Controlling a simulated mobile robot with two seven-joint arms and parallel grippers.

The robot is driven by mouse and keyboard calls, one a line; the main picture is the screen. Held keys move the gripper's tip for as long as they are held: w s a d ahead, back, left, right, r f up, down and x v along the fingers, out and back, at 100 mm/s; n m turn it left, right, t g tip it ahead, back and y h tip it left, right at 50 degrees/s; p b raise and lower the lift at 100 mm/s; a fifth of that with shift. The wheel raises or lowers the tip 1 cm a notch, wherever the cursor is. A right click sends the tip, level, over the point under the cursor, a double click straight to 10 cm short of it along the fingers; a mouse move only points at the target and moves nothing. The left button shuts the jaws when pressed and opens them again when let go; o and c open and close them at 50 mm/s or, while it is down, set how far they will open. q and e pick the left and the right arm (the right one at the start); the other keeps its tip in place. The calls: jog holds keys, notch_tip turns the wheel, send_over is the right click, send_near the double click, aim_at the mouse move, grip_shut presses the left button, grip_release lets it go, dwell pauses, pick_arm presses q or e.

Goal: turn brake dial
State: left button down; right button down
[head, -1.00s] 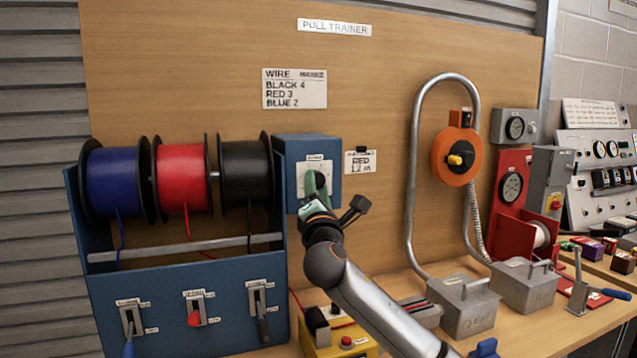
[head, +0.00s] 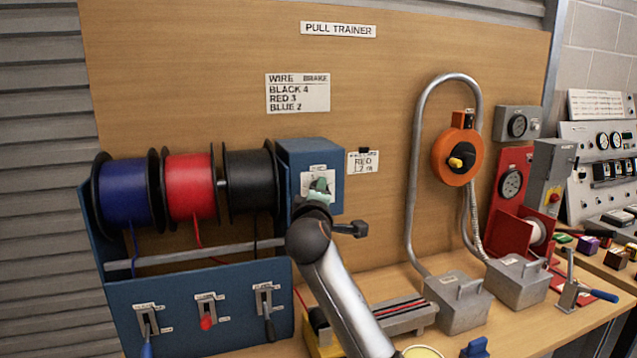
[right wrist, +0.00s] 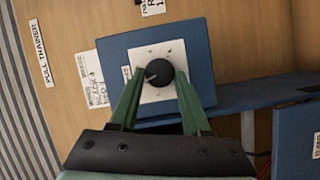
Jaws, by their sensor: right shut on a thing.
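The brake dial is a black round knob (right wrist: 159,73) on a white scale plate (right wrist: 150,88), on the front of a blue box (head: 297,157). In the right wrist view a white pointer mark shows toward the knob's lower left. My right gripper (head: 320,188) is at the dial, its green fingers on either side of the knob, shut on it. In the head view the gripper hides the knob. A wall card (head: 297,93) headed "WIRE BRAKE" reads black 4, red 3, blue 2. My left gripper is not in view.
Blue (head: 124,194), red (head: 190,186) and black (head: 249,180) wire spools stand left of the box. Levers are on the panel (head: 185,297) below. A small card (head: 362,162) reading "RED" hangs right of the box. An orange wheel (head: 456,157) stands farther right.

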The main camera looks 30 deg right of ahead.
jog(key=shift+d+r+m+g+y+p, duration=0.2)
jog(key=shift+m+y+p, duration=0.35)
jog(key=shift+m+p, duration=0.55)
jog(key=shift+a+r+m+g+y+p, duration=0.1)
jog(key=shift+m+g+y+p, duration=0.35)
jog(key=shift+m+p, duration=0.65)
jog(key=shift+d+r+m+g+y+p, duration=0.15)
jog(key=shift+m+y+p, duration=0.45)
jog(key=shift+m+p, duration=0.5)
jog(key=shift+c, duration=1.8)
grip_release()
jog(key=shift+s+a, duration=0.1)
jog(key=shift+s, duration=0.05)
jog(key=b+v, duration=0.1)
jog(key=v, duration=1.1)
jog(key=shift+s+b, duration=0.2)
jog(key=shift+b, duration=0.2)
